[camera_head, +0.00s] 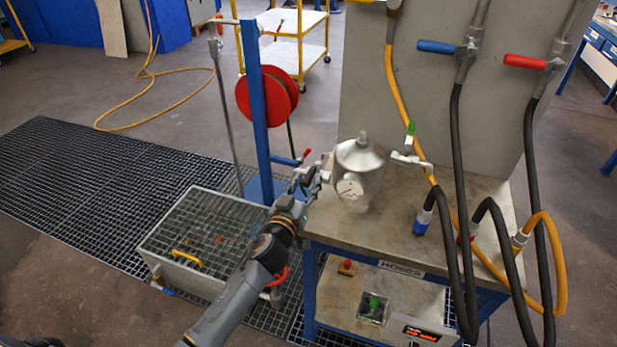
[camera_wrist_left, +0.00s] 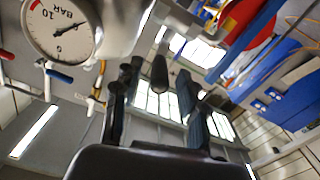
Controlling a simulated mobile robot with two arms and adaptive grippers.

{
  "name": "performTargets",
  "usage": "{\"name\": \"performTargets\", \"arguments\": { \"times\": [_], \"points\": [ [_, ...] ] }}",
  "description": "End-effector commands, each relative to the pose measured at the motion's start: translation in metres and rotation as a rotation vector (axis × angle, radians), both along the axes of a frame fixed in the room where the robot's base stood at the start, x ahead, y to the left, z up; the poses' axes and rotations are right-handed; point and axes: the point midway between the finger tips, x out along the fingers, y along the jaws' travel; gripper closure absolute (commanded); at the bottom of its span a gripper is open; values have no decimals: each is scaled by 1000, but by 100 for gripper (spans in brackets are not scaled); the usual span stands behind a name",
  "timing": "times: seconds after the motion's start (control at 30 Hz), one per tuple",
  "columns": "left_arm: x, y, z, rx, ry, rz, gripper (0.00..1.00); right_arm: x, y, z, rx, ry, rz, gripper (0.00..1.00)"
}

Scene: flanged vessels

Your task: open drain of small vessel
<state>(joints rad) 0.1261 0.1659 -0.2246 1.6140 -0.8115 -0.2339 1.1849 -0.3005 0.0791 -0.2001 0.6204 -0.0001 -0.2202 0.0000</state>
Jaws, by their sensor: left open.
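The small vessel (camera_head: 362,165) is a shiny metal pot with a domed lid. It stands on the bench top, and its round pressure gauge (camera_head: 349,188) faces the front. The gauge also shows large in the left wrist view (camera_wrist_left: 60,28). A green-handled valve (camera_head: 409,142) sits at the vessel's right side. A small red handle (camera_head: 306,153) shows behind my left gripper (camera_head: 318,176); I cannot tell what it belongs to. My left gripper is open, close to the vessel's left side. Its dark fingers (camera_wrist_left: 160,100) show in the wrist view. I cannot make out the drain handle. My right gripper is not in view.
The bench (camera_head: 440,225) carries black and orange hoses at the right. A grey panel (camera_head: 440,90) with blue-handled and red-handled valves stands behind. A blue post (camera_head: 255,100) with a red reel (camera_head: 267,95) and a grated metal box (camera_head: 200,238) stand left of the bench.

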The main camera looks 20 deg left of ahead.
Motion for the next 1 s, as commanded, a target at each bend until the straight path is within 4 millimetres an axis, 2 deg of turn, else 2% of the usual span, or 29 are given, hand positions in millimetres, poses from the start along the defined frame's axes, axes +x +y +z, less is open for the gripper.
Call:
{"name": "performTargets", "arguments": {
  "times": [0.2, 0.5, 0.57, 0.7, 0.73, 1.0],
  "points": [
    [17, -1, -1, 0, 2, 0, 58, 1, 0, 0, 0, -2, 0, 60],
    [19, -1, -1, -1, 2, 0, 58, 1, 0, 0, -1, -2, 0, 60],
    [19, -1, -1, -1, 1, 0, 68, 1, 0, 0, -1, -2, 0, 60],
    [19, -1, -1, -1, 2, 0, 97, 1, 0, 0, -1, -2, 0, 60],
    [19, -1, -1, -1, 2, 0, 100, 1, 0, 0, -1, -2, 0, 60],
    [19, 0, -1, -1, 2, -1, 100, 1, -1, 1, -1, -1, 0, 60]
  ]
}}
